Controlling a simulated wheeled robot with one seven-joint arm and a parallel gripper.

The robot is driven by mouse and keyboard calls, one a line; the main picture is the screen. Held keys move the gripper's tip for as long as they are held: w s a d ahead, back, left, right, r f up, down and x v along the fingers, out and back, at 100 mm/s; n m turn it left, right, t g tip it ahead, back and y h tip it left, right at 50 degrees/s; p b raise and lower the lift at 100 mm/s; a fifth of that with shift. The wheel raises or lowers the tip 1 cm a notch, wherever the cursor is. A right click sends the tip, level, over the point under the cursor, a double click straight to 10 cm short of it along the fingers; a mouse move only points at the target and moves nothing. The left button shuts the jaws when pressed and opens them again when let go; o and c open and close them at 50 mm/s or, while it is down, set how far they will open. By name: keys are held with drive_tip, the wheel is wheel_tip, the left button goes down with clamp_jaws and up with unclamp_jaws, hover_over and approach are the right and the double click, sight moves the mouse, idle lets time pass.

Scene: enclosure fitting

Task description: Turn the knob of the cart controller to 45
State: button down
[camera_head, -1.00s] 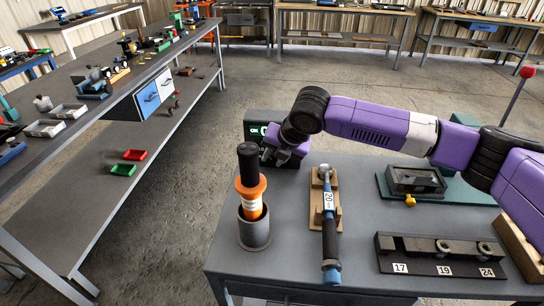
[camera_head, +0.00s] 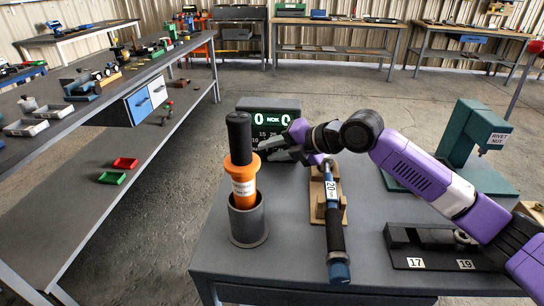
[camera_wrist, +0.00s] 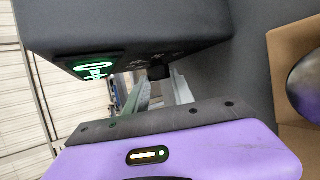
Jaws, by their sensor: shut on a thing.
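The cart controller (camera_head: 270,112) is a dark box at the far edge of the cart top, with a green display showing "0 NOK 0" and a dial scale below, of which 15 and 25 are legible. My gripper (camera_head: 266,150) is at the front of the controller and covers the lower part of its face. In the wrist view the controller body (camera_wrist: 140,25) fills the top, and its small dark knob (camera_wrist: 159,71) sits between my two finger ends. My gripper is shut on the knob. The knob's pointer and setting are hidden.
An orange and black tool (camera_head: 241,165) stands in a grey cup left of my gripper. A blue torque wrench (camera_head: 334,225) marked 20 lies on a wooden rest to the right. A green rivet nut press (camera_head: 480,130) and a socket tray (camera_head: 430,262) stand farther right.

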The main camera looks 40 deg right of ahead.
idle(0.4)
drive_tip(key=c, duration=1.1)
unclamp_jaws()
drive_tip(key=shift+s, duration=0.1)
drive_tip(key=shift+v, duration=3.85)
